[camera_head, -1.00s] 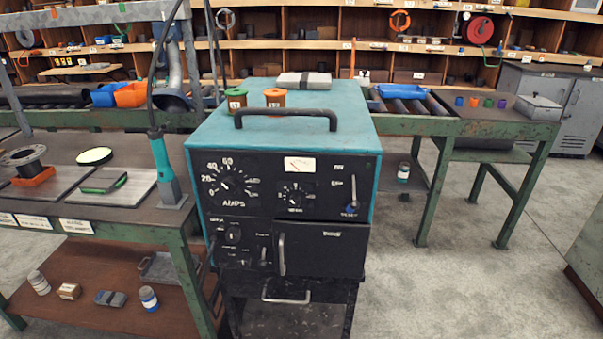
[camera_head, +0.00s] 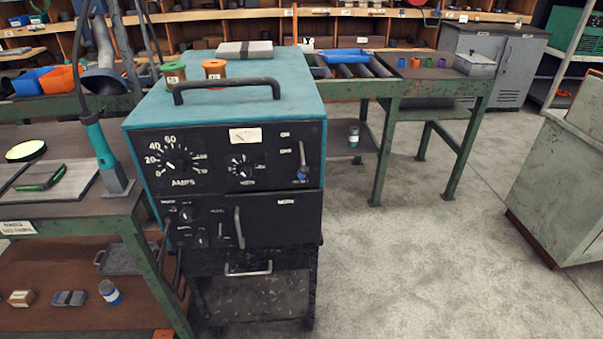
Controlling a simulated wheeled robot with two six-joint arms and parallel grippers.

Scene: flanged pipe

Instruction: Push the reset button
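A teal and black machine (camera_head: 225,130) stands on a dark wheeled cart in the middle of the head view. Its front panel has an amps dial (camera_head: 175,162), a second smaller dial (camera_head: 242,167), a meter (camera_head: 245,135) and a lever switch with a blue base (camera_head: 302,172) at the right. Smaller knobs (camera_head: 186,213) sit on the lower left panel. I cannot read any label that says reset, so I cannot tell a reset button. Neither of my grippers shows in the view.
A workbench (camera_head: 70,215) stands at the left with a teal-handled tool (camera_head: 104,150) on it. A green-legged roller table (camera_head: 430,90) stands behind at the right. A grey-green cabinet (camera_head: 560,180) is at the far right. The concrete floor (camera_head: 430,260) between is clear.

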